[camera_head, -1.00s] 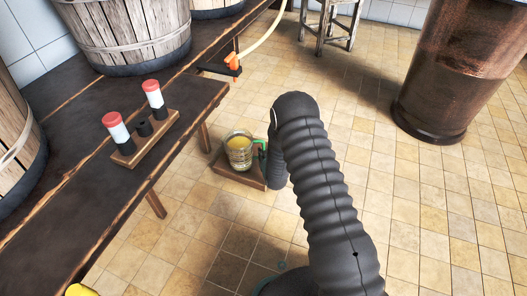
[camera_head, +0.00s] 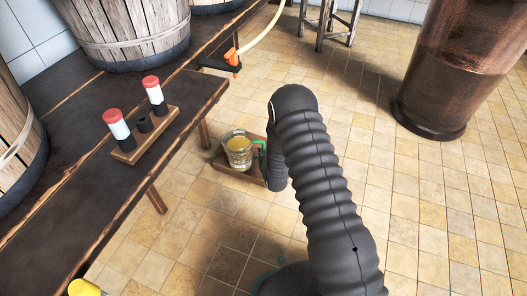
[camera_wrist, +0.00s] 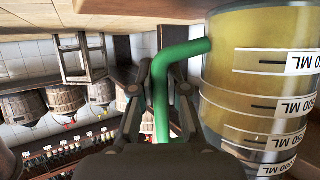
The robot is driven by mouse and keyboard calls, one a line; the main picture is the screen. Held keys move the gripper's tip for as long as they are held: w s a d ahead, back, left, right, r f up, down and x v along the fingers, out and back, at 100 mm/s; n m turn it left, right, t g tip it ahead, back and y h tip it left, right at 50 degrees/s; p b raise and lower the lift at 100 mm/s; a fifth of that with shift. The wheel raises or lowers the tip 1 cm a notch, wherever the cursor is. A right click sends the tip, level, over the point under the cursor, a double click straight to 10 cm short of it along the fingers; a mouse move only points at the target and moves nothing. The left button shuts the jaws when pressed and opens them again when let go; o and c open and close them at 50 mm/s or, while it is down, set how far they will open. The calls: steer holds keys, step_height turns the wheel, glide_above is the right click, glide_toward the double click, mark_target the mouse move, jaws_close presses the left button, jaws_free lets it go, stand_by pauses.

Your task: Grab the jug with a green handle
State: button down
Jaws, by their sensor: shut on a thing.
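The jug (camera_head: 238,152) is clear glass with yellowish liquid and stands on a low wooden board near the bench. Its green handle (camera_head: 259,145) is on the right side, partly behind my arm. In the wrist view the jug (camera_wrist: 255,70) fills the right side, with white ML markings, and the green handle (camera_wrist: 161,95) runs between the fingers. My gripper (camera_wrist: 160,85) is shut on the green handle, one finger on each side of it. In the head view my gripper is hidden by my arm.
The wooden board (camera_head: 240,176) lies beside the dark bench (camera_head: 85,215). A rack (camera_head: 146,137) with two red-capped tubes stands on the bench. A copper vessel (camera_head: 455,70) stands at the upper right, a stool (camera_head: 331,24) at the back. Tiled floor (camera_head: 415,215) to the right is clear.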

steer(key=shift+s+r, duration=0.15)
steer(key=shift+r, duration=0.05)
steer(key=shift+s+r, duration=0.1)
steer(key=shift+s, duration=0.25)
steer(key=shift+s, duration=0.3)
steer(key=shift+d+r, duration=0.1)
